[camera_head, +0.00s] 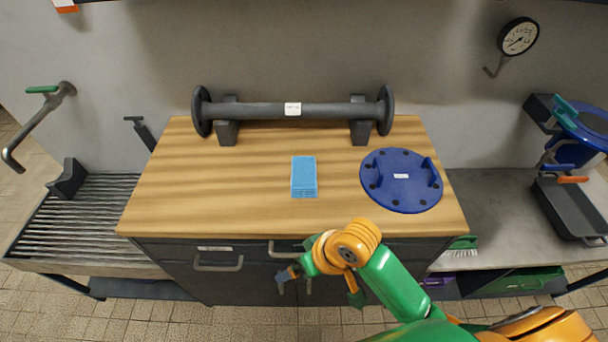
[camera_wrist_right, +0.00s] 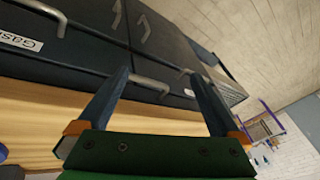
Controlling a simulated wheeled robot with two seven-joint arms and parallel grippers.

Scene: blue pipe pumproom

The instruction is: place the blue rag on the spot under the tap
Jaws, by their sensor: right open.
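The blue rag (camera_head: 304,178) lies folded on the wooden worktop, near its middle. The tap (camera_head: 40,125), a grey pipe with a green handle, is on the wall at the far left. Below it is a slatted metal drain surface (camera_head: 80,222); I cannot make out a marked spot there. My right gripper (camera_head: 283,283) is in front of the worktop's front edge, nearer to me than the rag and apart from it. In the right wrist view its two fingers (camera_wrist_right: 160,76) are spread with nothing between them. My left gripper is not in view.
A dark flanged pipe (camera_head: 335,110) rests on two supports at the back of the worktop. A round blue flange plate (camera_head: 402,190) lies right of the rag. A dark wedge-shaped block (camera_head: 68,180) stands at the drain's back left. The worktop left of the rag is clear.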

